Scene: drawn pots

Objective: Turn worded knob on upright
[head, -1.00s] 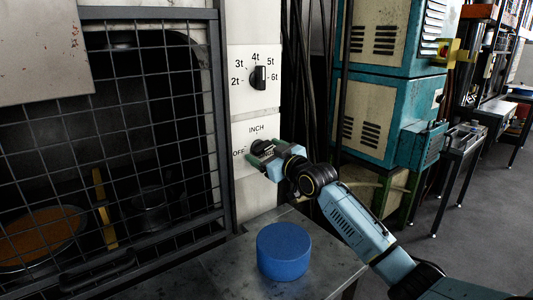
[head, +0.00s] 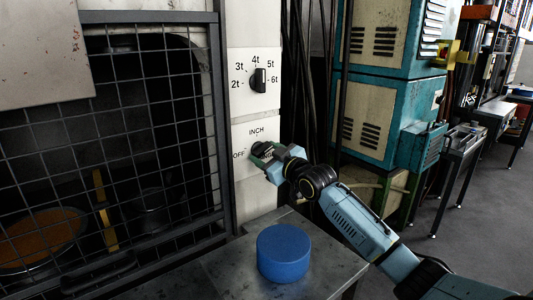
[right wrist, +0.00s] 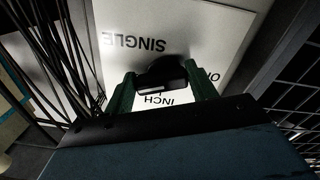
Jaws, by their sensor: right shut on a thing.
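The worded knob (head: 259,148) is a dark dial on the lower cream panel. The words OFF and INCH show around it in the head view, and SINGLE shows in the right wrist view. My right gripper (head: 264,156) is at this knob. In the right wrist view the dark knob (right wrist: 163,72) sits between the two green fingers of my right gripper (right wrist: 162,88), which are shut on it. The fingers hide part of the knob and panel, so its exact pointing is hard to read. My left gripper is not in view.
A second dark knob (head: 259,80) with tonnage marks is on the panel above. A blue cylinder (head: 284,252) stands on the grey metal table (head: 225,268) below my right arm. A wire mesh guard (head: 120,150) is at left. Dark cables hang to the right of the panel.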

